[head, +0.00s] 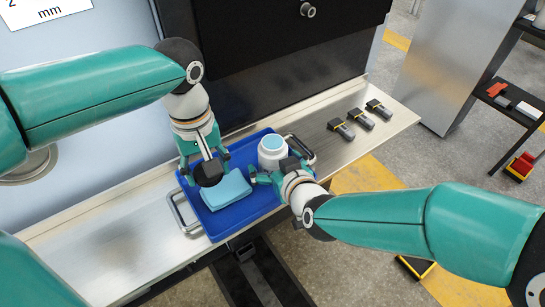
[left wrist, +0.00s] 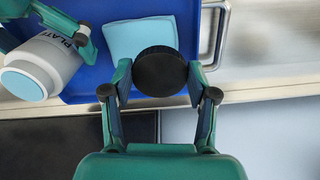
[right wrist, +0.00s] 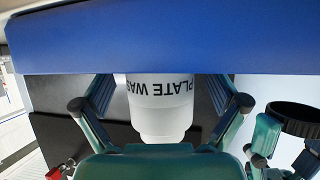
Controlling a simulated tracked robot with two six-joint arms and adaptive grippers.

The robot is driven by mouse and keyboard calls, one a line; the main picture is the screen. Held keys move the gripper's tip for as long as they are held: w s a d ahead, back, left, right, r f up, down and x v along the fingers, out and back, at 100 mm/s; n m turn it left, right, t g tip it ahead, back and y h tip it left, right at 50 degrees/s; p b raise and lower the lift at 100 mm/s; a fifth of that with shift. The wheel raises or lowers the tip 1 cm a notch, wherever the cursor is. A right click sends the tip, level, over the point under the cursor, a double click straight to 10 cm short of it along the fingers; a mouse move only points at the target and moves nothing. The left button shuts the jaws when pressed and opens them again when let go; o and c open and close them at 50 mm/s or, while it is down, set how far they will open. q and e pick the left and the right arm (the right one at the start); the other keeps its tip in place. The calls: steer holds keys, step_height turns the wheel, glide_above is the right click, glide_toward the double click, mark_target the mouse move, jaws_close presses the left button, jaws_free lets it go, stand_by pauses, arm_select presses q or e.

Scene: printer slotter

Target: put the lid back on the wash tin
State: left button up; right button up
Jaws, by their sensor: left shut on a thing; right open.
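The wash tin (head: 271,157), white with a pale blue top and "PLATE WAS…" lettering, stands uncovered in the blue tray (head: 249,215). It also shows in the left wrist view (left wrist: 52,62) and right wrist view (right wrist: 161,105). My right gripper (head: 273,174) is open, with its fingers on either side of the tin's lower body; contact cannot be told. The round black lid (head: 209,174) is in my left gripper (head: 203,166), which is shut on it. In the left wrist view the lid (left wrist: 160,71) sits between the fingertips, left of the tin in the head view.
A folded light blue cloth (head: 227,190) lies in the tray below the lid. The tray has metal handles and rests on a metal shelf (head: 115,232). Several black-and-yellow blocks (head: 360,118) stand on the shelf to the right. A dark machine panel (head: 280,60) rises behind.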

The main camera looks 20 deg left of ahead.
steer(key=shift+w+a+f, duration=0.25)
steer(key=shift+w+a, duration=0.1)
steer(key=c, duration=1.4)
